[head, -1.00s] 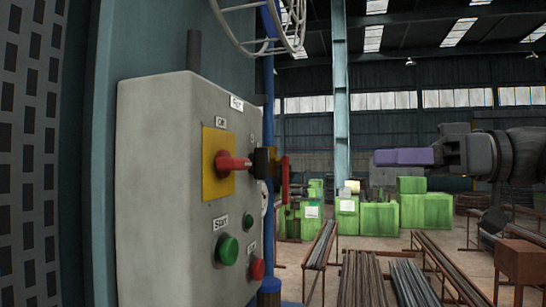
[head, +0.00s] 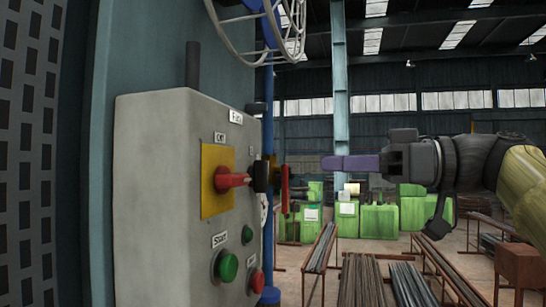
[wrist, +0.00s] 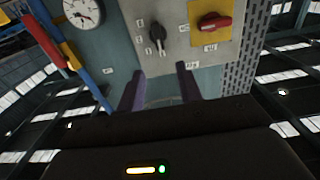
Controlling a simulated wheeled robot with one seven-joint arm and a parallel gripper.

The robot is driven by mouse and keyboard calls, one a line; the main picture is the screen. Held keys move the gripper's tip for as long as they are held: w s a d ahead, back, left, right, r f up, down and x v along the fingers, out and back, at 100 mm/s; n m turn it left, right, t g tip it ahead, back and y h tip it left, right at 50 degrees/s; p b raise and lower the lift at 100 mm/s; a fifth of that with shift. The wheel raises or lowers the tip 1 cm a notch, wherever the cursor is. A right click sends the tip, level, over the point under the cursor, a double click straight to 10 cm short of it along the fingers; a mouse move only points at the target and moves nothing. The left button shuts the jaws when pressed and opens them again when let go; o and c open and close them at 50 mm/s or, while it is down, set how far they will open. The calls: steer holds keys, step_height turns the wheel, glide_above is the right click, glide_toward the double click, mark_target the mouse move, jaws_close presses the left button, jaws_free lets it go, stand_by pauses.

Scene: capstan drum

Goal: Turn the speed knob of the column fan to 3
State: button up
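The speed knob is black (head: 261,177) and sticks out from the grey control box (head: 155,190), right of a red switch on a yellow plate. In the wrist view the knob (wrist: 157,36) has small labels around it, too small to read. Its bar looks roughly upright there; the setting cannot be told. A white wire fan cage (head: 258,28) shows at the top. My gripper (head: 324,163) has purple fingers and is right of the knob, apart from it. In the wrist view my gripper (wrist: 159,84) is open and empty, its fingers either side of a gap below the knob.
The red switch (head: 230,180), a green button (head: 226,265) and a red button (head: 256,284) share the box face. A red lever (head: 285,190) stands near the blue pipe behind the knob. A gauge (wrist: 82,14) is beside the box. Open air lies between gripper and box.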

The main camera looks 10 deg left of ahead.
mark_target(268, 164)
steer(key=a+p, duration=0.1)
steer(key=a, duration=0.2)
steer(key=a+p, duration=0.1)
steer(key=a, duration=0.2)
steer(key=a+p, duration=0.1)
steer(key=a, duration=0.2)
steer(key=shift+w+a+r+p, duration=0.1)
steer(key=shift+w+a+p, duration=0.25)
steer(key=shift+a, duration=0.35)
jaws_close()
